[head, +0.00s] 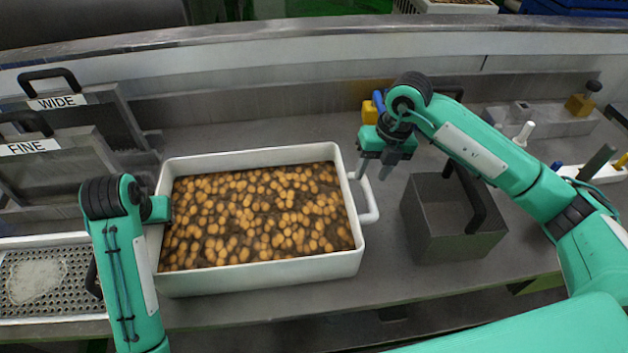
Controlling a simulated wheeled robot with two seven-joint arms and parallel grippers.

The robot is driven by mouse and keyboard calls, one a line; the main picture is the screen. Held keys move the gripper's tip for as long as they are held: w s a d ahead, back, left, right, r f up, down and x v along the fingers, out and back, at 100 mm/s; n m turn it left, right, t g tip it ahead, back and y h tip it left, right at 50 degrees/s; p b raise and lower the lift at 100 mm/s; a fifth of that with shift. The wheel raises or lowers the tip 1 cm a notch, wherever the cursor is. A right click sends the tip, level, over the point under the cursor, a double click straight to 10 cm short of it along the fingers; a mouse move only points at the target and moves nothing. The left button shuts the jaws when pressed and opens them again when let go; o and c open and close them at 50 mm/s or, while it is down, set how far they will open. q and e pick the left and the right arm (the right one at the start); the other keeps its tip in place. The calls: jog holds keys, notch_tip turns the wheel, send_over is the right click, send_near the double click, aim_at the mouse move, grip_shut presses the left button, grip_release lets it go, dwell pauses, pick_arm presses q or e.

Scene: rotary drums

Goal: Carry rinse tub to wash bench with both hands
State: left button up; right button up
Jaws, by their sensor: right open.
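The rinse tub (262,279) is a white rectangular tub on the grey metal bench (385,283), filled with brown, potato-like lumps in dark liquid. Its right loop handle (371,203) sticks out from the right wall; its left handle is hidden behind my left arm. My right gripper (374,172) is open and empty, fingers pointing down, just above and by the far end of the right handle. My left gripper (155,210) is at the tub's left wall; its fingers are hidden, so I cannot tell whether it grips anything. I cannot tell which surface is the wash bench.
A grey open box (425,230) with a dark handle stands right of the tub. Plates labelled WIDE (57,101) and FINE (30,148) stand at the left, with a perforated tray (70,262) below. Yellow and blue items (371,112) are behind my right gripper.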

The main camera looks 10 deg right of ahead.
jog(key=shift+d+r, duration=0.15)
jog(key=shift+r, duration=0.55)
jog(key=shift+d+r, duration=0.1)
jog(key=shift+r, duration=0.55)
pick_arm(q)
jog(key=shift+r, duration=0.15)
pick_arm(e)
jog(key=shift+r, duration=0.1)
